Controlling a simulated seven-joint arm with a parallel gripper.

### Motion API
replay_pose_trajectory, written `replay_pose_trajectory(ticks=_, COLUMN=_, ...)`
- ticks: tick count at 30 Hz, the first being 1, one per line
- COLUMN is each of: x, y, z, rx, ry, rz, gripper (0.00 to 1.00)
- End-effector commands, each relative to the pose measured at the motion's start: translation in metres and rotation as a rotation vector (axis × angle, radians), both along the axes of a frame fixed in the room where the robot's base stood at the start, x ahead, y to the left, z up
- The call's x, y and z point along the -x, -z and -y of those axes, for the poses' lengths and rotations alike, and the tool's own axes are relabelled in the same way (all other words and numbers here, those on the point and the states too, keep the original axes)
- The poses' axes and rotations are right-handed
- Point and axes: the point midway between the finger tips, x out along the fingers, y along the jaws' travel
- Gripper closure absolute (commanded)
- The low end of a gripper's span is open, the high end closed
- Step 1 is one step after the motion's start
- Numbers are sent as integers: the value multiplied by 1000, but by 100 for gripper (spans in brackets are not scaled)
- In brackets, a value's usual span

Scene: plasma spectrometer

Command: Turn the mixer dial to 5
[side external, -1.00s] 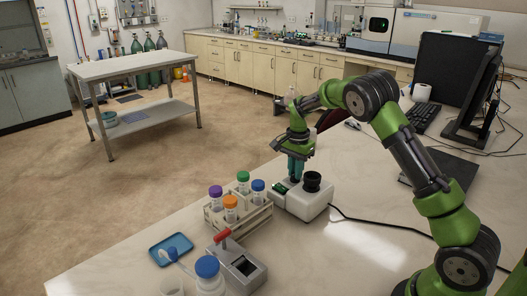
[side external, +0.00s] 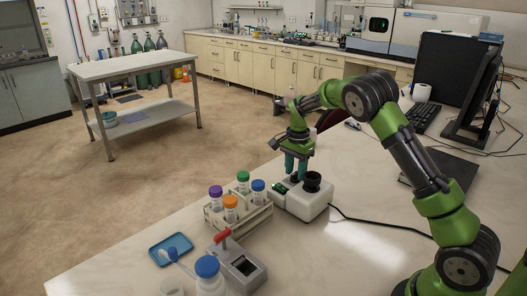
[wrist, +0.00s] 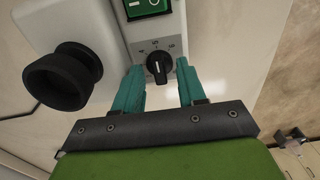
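The mixer (side external: 303,204) is a white box on the bench with a black cup on top, in the side view. My gripper (side external: 296,176) points down over the mixer in the side view. In the wrist view its two teal fingers (wrist: 158,82) stand apart on either side of the dial, with a gap to it on both sides. The gripper is open and holds nothing.
The black cup (wrist: 62,77) stands close left of the fingers in the wrist view. A green switch (wrist: 148,8) is above the dial. A tube rack (side external: 238,217) with coloured caps stands left of the mixer in the side view. A black cable (side external: 380,226) runs right.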

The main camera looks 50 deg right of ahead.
Motion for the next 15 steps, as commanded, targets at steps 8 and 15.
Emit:
replay_pose_trajectory(ticks=8, x=0, y=-5, z=0, rx=-1, ry=0, rz=0, gripper=60)
replay_pose_trajectory(ticks=15, x=-1, y=-49, z=0, rx=1, ry=0, rz=5, gripper=60)
